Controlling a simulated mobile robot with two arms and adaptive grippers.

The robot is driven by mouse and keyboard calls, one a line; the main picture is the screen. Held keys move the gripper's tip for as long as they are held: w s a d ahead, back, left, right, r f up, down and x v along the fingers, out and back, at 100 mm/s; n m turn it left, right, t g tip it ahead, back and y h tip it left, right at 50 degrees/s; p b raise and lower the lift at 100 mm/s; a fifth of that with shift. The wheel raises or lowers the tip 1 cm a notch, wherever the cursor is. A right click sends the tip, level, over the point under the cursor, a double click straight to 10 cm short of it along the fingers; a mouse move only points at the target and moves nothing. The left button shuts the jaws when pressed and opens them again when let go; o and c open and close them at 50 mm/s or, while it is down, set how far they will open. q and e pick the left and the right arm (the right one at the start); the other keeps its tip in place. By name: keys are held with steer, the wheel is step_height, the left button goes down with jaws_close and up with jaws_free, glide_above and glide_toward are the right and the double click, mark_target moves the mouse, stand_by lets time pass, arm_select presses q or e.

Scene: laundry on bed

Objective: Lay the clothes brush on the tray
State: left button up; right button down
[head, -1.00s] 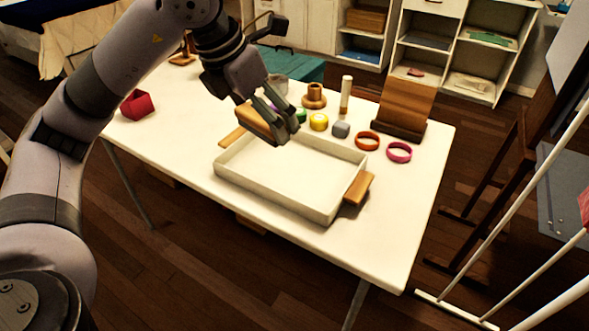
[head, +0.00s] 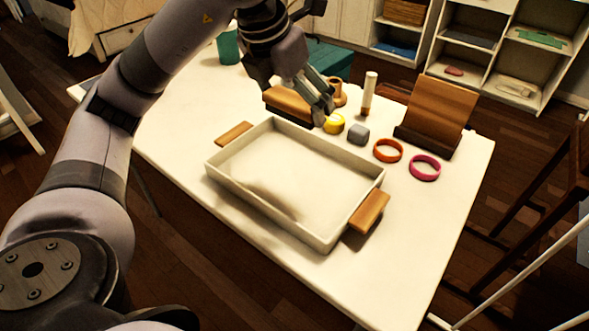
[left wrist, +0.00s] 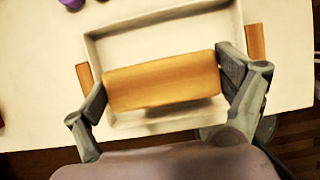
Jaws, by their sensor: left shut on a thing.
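The clothes brush (head: 290,103) has a wooden back and a dark underside in the head view. My left gripper (head: 318,97) is shut on it and holds it raised, in line with the tray's far edge. In the left wrist view the brush (left wrist: 163,80) spans between the two fingers, its wooden back toward the camera, with the tray (left wrist: 155,16) behind it. The cream tray (head: 268,226) with two wooden handles lies on the white table, empty, with a dark shadow on its floor. My right gripper is not in view.
Beyond the tray stand a yellow roll (head: 334,124), a grey block (head: 358,134), an orange ring (head: 388,150), a pink ring (head: 424,168), a pale cylinder (head: 368,95) and a wooden stand (head: 437,112). The table (head: 400,240) is clear to the tray's front right.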

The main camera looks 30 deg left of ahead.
arm_select(q)
step_height(320, 180, down, 6)
steer(key=shift+r+b, duration=0.1)
steer(key=shift+b, duration=0.75)
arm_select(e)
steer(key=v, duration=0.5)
arm_select(q)
steer(key=b, duration=0.1)
glide_above(298, 174)
steer(key=s, duration=0.1)
steer(key=f, duration=0.4)
steer(key=shift+s+a+f, duration=0.1)
steer(key=shift+s+f, duration=0.1)
steer(key=shift+f, duration=0.7)
step_height(298, 174, down, 4)
steer(key=shift+r+b, duration=0.15)
steer(key=shift+b, duration=0.55)
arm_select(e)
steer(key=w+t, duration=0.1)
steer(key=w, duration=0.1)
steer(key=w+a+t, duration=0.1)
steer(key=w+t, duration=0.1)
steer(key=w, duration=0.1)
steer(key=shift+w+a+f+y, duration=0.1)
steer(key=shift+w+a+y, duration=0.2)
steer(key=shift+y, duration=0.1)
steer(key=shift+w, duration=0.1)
